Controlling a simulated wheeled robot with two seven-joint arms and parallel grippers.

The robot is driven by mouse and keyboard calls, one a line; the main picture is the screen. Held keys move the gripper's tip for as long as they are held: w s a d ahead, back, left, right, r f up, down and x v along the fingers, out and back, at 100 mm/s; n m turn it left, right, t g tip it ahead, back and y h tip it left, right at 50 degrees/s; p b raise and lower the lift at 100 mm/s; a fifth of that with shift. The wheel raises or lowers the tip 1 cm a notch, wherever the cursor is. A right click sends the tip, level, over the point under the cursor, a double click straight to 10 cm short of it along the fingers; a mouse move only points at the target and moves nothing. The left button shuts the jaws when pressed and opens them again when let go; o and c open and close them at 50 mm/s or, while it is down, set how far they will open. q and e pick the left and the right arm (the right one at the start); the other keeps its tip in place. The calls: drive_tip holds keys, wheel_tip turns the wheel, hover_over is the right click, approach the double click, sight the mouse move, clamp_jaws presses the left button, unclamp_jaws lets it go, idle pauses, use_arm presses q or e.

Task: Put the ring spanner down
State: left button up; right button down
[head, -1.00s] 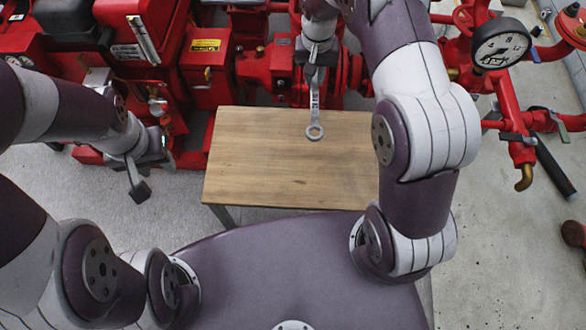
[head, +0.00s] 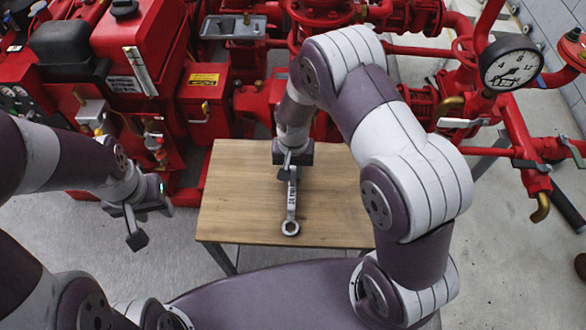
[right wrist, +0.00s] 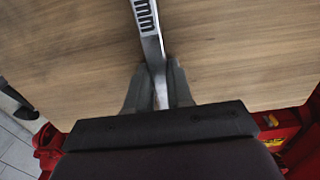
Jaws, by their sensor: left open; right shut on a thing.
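The ring spanner (head: 291,211) is a grey metal tool with a ring at its near end, over the middle of the wooden table (head: 235,190). My right gripper (head: 290,178) is shut on its far end. In the right wrist view the spanner shank (right wrist: 148,30) runs up from between the fingers (right wrist: 158,90), close over the wood. I cannot tell whether the spanner touches the table top. My left gripper (head: 133,222) is open and empty, left of the table.
Red pump machinery (head: 150,50) stands behind and left of the table. Red pipes with a pressure gauge (head: 511,68) stand at the right. The table top is bare on both sides of the spanner.

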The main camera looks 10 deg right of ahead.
drive_tip(key=c, duration=1)
unclamp_jaws()
wheel_tip(320, 180, up, 13)
drive_tip(key=p, duration=0.3)
drive_tip(key=s+d+r+n, duration=0.1)
drive_tip(key=s+d+r, duration=0.1)
drive_tip(key=s, duration=0.2)
drive_tip(key=s+d+r+n+t, duration=0.1)
drive_tip(key=s+d+r, duration=0.1)
drive_tip(key=s, duration=0.2)
drive_tip(key=s+d+r+n, duration=0.1)
drive_tip(key=s+d+r, duration=0.1)
drive_tip(key=s+d, duration=0.1)
drive_tip(key=shift+s+r+t, duration=0.1)
drive_tip(key=shift+s+t, duration=0.2)
drive_tip(key=shift+s, duration=0.25)
drive_tip(key=shift+r, duration=0.1)
